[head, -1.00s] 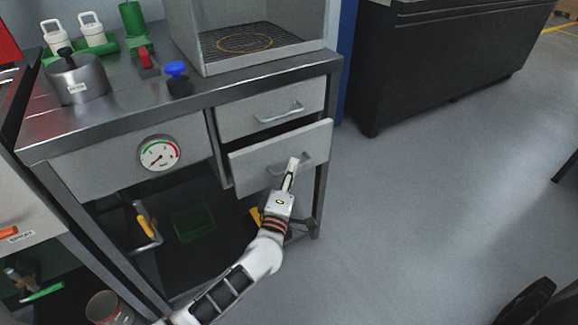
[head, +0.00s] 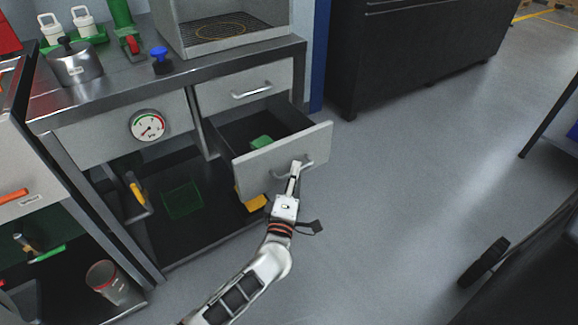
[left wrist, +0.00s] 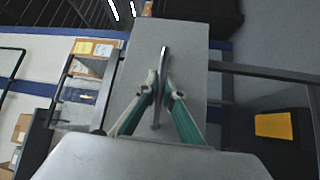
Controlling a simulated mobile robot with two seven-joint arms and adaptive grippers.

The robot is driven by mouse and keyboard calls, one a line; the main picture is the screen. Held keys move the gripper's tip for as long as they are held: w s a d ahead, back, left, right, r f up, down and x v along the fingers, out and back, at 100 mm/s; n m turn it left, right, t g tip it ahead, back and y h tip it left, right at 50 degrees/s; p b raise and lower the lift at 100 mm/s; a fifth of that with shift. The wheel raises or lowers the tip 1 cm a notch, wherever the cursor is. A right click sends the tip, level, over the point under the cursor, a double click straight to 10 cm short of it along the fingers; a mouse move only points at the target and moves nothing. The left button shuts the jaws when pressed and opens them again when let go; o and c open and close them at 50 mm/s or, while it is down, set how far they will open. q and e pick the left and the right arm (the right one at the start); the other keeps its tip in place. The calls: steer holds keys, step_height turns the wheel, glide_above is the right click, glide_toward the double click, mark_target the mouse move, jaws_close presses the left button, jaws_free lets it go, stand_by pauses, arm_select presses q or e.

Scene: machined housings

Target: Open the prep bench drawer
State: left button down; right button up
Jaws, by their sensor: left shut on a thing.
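The prep bench (head: 120,95) stands at the left of the head view. Its lower drawer (head: 255,172) is pulled well out, and a green item (head: 262,142) shows inside its dark interior. My left gripper (head: 295,168) is shut on the drawer handle (head: 308,163) at the drawer's front. In the left wrist view the two fingers (left wrist: 159,95) close around the handle bar (left wrist: 163,60) against the grey drawer front (left wrist: 185,50). The upper drawer (head: 240,88) is shut. My right gripper is not in view.
A pressure gauge (head: 147,126) is on the bench front. A yellow item (head: 251,200) and a green tray (head: 183,201) lie on the lower shelf. A dark cabinet (head: 415,50) stands at the back. The floor (head: 400,180) right of the drawer is clear.

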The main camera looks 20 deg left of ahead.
arm_select(q)
steer(key=s+d, duration=0.1)
steer(key=d, duration=0.1)
steer(key=s+d, duration=0.2)
steer(key=shift+s, duration=0.15)
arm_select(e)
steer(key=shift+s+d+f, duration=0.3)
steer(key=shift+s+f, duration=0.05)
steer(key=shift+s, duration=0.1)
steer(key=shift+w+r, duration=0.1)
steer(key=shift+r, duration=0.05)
arm_select(q)
steer(key=c, duration=2.2)
jaws_free()
steer(key=shift+o, duration=0.2)
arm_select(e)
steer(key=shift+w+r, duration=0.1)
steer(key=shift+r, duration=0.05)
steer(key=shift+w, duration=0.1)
arm_select(q)
steer(key=s+d+f, duration=0.1)
steer(key=s, duration=1)
steer(key=shift+s+d+f, duration=0.2)
steer(key=shift+s+f, duration=0.1)
steer(key=shift+s, duration=0.1)
